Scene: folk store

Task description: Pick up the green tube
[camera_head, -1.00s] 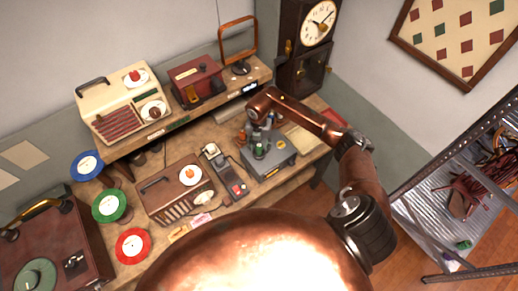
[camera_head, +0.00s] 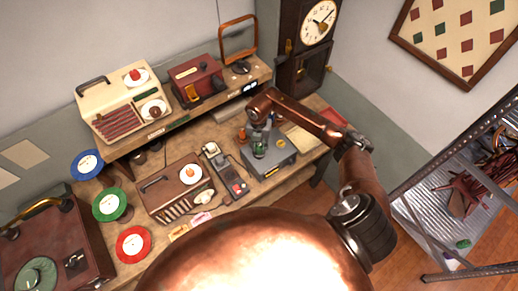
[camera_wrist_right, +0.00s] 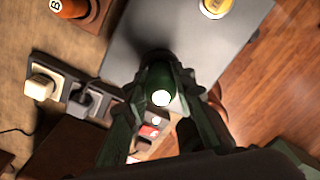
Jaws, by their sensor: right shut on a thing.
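The green tube (camera_wrist_right: 158,82) sits between the fingers of my right gripper (camera_wrist_right: 160,95) in the right wrist view, with a bright round spot on its near end. In the head view the green tube (camera_head: 259,150) shows small over the grey box (camera_head: 284,157), and my right gripper (camera_head: 262,132) reaches down onto it from above. The fingers are shut on the tube. I cannot tell whether its base touches the box. My left gripper is not in view.
An orange tube marked B (camera_wrist_right: 70,8) and a yellow-topped tube (camera_wrist_right: 215,7) stand near the held tube. A power strip (camera_wrist_right: 75,95) lies left of the box. Radios and coloured reels crowd the bench; a metal shelf (camera_head: 455,215) stands at right.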

